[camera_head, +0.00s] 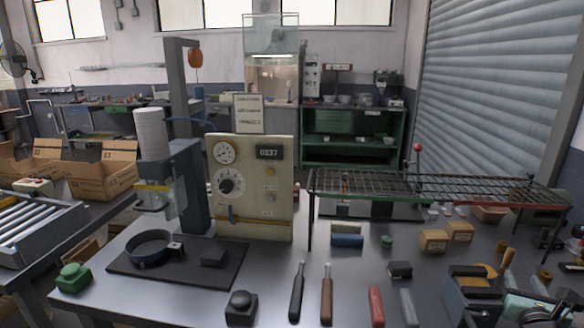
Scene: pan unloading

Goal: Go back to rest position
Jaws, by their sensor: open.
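My gripper is not in view, and no part of my arm can be made out for sure. A dark round pan-like ring (150,262) with a small block at its right side lies on a black mat (205,277) at the left of the metal table. It sits below the head of a press-like stand (192,190) that carries a white cylinder (151,133). Whether anything is inside the ring cannot be told.
A beige control panel (278,213) stands mid-table. A wire rack (400,186) on legs spans the right. Boxes (433,240), handled tools (297,293), a green button (73,277) and a vise-like device (480,300) take up the table. Open metal surface shows around (345,262).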

